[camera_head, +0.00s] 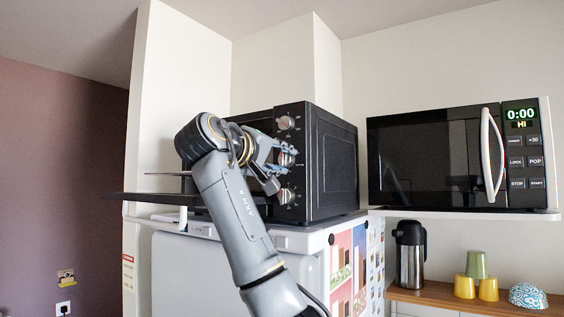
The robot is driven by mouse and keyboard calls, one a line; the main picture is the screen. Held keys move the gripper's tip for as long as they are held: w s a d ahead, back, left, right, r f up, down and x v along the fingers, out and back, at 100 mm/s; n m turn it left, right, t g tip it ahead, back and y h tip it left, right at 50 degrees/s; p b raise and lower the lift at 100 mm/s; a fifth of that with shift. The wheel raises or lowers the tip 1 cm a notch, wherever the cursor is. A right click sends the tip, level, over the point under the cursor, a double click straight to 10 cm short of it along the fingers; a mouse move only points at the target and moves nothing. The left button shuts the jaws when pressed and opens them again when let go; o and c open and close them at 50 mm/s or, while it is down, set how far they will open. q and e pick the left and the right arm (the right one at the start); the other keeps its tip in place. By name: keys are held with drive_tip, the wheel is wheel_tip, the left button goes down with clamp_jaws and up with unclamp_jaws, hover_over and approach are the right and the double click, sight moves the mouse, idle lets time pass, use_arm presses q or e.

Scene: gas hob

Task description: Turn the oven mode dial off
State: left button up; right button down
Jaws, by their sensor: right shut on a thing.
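A black oven (333,165) stands on top of a white cabinet or fridge. Its control panel carries a top dial (286,122), a middle dial (287,160) and a bottom dial (287,196) in a column. I cannot read the markings that tell which is the mode dial. My right gripper (284,156) reaches the panel from the left and is shut on the middle dial, partly hiding it. The top and bottom dials are clear of the fingers. My right arm covers part of the oven front. My left gripper is not in view.
The oven door (150,198) appears to stand open, reaching left at the oven's base. A microwave (430,160) sits on a shelf at right. Below it are a flask (409,255), several cups (477,266) and a patterned bowl (527,296).

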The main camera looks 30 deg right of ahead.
drive_tip(key=shift+r+n, duration=0.2)
drive_tip(key=shift+n, duration=0.2)
drive_tip(key=c, duration=1)
unclamp_jaws()
drive_tip(key=shift+a, duration=0.1)
drive_tip(key=shift+f, duration=0.1)
drive_tip(key=shift+s+a, duration=0.1)
drive_tip(key=shift+a, duration=0.25)
drive_tip(key=v, duration=1.1)
drive_tip(key=shift+s+a, duration=0.15)
drive_tip(key=shift+a, duration=0.05)
drive_tip(key=shift+f, duration=0.1)
